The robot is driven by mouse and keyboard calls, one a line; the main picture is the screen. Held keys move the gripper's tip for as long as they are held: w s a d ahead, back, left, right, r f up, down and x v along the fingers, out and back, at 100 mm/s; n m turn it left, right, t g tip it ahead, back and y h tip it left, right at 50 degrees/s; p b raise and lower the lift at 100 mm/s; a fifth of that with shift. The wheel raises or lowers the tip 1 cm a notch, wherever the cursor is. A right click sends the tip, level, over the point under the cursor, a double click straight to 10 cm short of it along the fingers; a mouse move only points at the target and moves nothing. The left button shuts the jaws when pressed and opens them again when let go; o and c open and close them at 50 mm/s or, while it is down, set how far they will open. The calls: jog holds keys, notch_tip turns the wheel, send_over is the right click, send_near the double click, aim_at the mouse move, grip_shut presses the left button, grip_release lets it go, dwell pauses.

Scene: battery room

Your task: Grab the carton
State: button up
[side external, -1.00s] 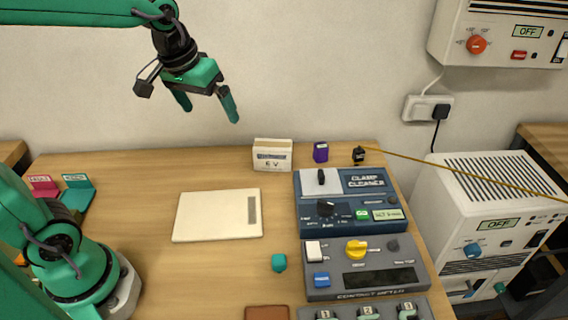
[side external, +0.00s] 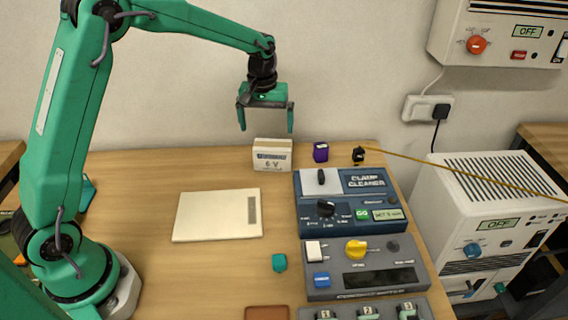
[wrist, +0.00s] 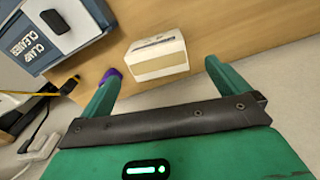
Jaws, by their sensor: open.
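The carton (side external: 272,156) is a small cream box marked "6 V", upright near the back edge of the wooden table. It also shows in the wrist view (wrist: 157,58), beyond and between the fingertips. My gripper (side external: 266,130) is open and empty, pointing down just above the carton in the side view. Its two green fingers straddle the carton's width in that view and do not appear to touch it.
A small purple box (side external: 320,152) and a black clamp (side external: 359,155) with a cable stand right of the carton. The blue clamp cleaner (side external: 347,200) is in front of them. The table left of the carton is clear.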

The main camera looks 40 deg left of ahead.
aim_at(273, 144)
jog(key=shift+n+g, duration=0.3)
jog(key=shift+n, duration=0.1)
jog(key=f, duration=0.1)
jog(key=w+f, duration=0.1)
jog(key=f, duration=0.1)
jog(key=w+f, duration=0.1)
jog(key=shift+w+a+f, duration=0.1)
jog(key=shift+w+f, duration=0.15)
jog(key=shift+f, duration=0.1)
jog(key=shift+f, duration=1.2)
jog(key=shift+f, duration=0.1)
jog(key=shift+f, duration=2.5)
jog(key=shift+c, duration=0.4)
jog(key=shift+r, duration=0.1)
jog(key=c, duration=1.1)
